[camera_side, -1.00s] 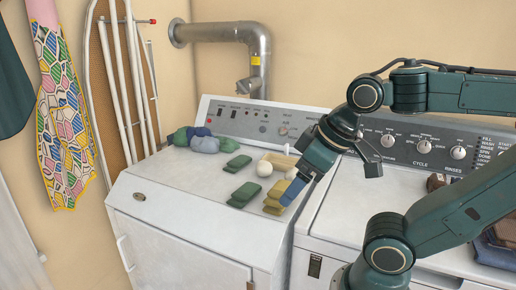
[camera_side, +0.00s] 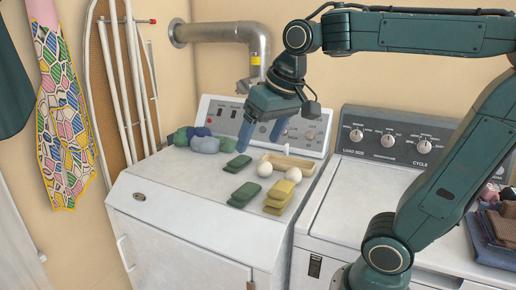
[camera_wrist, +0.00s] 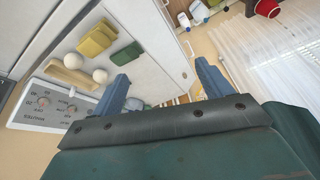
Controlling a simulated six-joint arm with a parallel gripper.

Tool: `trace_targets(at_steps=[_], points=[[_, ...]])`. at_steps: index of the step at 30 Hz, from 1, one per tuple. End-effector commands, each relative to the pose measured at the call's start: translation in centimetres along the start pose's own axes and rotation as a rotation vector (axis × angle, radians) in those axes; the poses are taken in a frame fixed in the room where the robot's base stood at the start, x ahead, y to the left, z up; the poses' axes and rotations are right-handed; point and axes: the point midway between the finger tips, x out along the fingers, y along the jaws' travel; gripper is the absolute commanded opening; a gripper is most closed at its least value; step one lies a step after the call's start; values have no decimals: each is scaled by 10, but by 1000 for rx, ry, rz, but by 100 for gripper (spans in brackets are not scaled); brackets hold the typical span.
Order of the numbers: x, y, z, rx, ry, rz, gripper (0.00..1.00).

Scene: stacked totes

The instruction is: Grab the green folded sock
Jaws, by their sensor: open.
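Two dark green folded socks lie on the left machine's white top. The back green folded sock (camera_side: 237,163) is nearer the control panel, and the front green folded sock (camera_side: 244,194) lies beside yellow folded socks (camera_side: 278,197). My gripper (camera_side: 259,144) is open and empty, blue fingers pointing down, above the back green sock and close to the panel. In the wrist view, my gripper (camera_wrist: 162,75) has its fingers apart with nothing between them. One green folded sock (camera_wrist: 126,54) shows just beyond the left finger; I cannot tell which one. The other green sock is not visible there.
Two white balls (camera_side: 264,169) and a shallow wooden tray (camera_side: 287,160) lie right of the green socks. Rolled blue and green bundles (camera_side: 205,143) lie at the left back. The control panel (camera_side: 230,115) rises behind. The machine's front left top is bare.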

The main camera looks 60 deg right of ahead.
Motion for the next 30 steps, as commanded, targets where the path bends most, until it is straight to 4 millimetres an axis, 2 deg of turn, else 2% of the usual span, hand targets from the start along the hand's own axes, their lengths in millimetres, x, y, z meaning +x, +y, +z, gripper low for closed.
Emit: trace_targets(at_steps=[1, 3, 14, 23, 30], points=[[0, 1, -15, 37, -11, 8, 78], [1, 2, -33, 86, -24, 18, 78], [17, 20, -121, 342, -87, 72, 78], [46, 47, -185, 555, -133, 121, 78], [79, 77, -227, 726, -168, 163, 78]])
